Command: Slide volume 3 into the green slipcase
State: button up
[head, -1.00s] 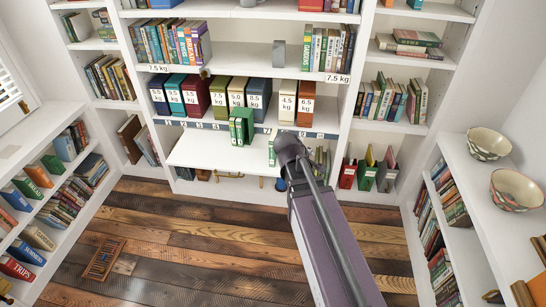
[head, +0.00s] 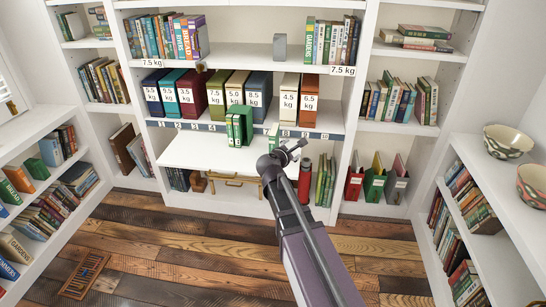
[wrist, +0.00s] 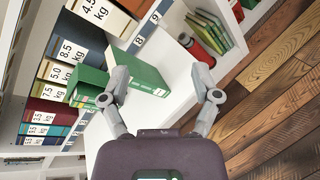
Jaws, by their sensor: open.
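The green slipcase (head: 238,125) stands on the white pull-out board, in front of the row of labelled boxes. It also shows in the wrist view (wrist: 86,82). A separate green book with pale page edges, apparently volume 3 (head: 273,134), stands to its right, partly hidden by my gripper in the head view. In the wrist view this book (wrist: 138,72) lies ahead of my gripper, apart from the slipcase. My gripper (wrist: 160,75) is open and empty, its fingers spread to either side of the book's near end. In the head view my gripper (head: 290,152) is just in front of the book.
The white board (head: 200,154) has bare room left of the slipcase. Several weight-labelled boxes (head: 215,92) stand behind. A red cylinder (head: 304,180) and green books (head: 325,180) stand below to the right.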

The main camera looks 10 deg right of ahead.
aim_at(272, 144)
jog(key=w+a+f+n+t+y+b, duration=0.2)
jog(key=w+a+f+n+t+b, duration=0.3)
jog(key=n+b, duration=0.6)
notch_tip(272, 144, down, 3)
jog(key=shift+w+a+r+b, duration=0.1)
jog(key=shift+w+a+b, duration=0.25)
jog(key=shift+w+a, duration=0.7)
jog(key=shift+s+a, duration=0.15)
jog(key=shift+x, duration=4.3)
jog(key=shift+a, duration=0.1)
jog(key=shift+a+x, duration=0.15)
jog(key=shift+x, duration=1.15)
jog(key=shift+a+x, duration=0.15)
jog(key=shift+x, duration=1.15)
